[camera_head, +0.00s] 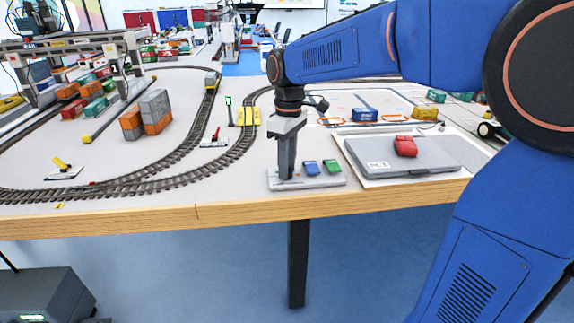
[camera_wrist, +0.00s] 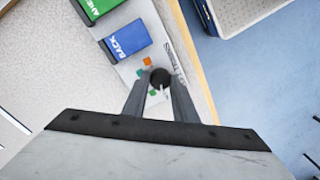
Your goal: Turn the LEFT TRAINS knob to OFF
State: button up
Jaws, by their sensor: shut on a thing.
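The LEFT TRAINS knob (camera_wrist: 160,76) is a small dark round knob on a light control panel (camera_wrist: 187,62). It sits between my two fingertips. My gripper (camera_wrist: 162,88) is shut on it from above. A white mark shows by the knob's near side, and small orange and green marks lie around it; I cannot read its setting. In the head view, my gripper (camera_head: 286,174) points straight down at the left end of the panel (camera_head: 325,183) and hides the knob.
A blue BACK button (camera_wrist: 126,39) and a green button (camera_wrist: 98,8) stand beside the knob. The panel lies near the table's wooden front edge (camera_head: 240,215). A grey case (camera_head: 400,157) with a red object (camera_head: 405,146) is to the right, curved track (camera_head: 190,150) to the left.

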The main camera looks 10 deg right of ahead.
jog(key=shift+n, duration=0.8)
jog(key=o, duration=1)
jog(key=shift+o, duration=0.2)
notch_tip(320, 180, up, 17)
jog(key=shift+w+d+r, duration=0.2)
jog(key=shift+w+d, duration=0.05)
jog(key=shift+w, duration=0.15)
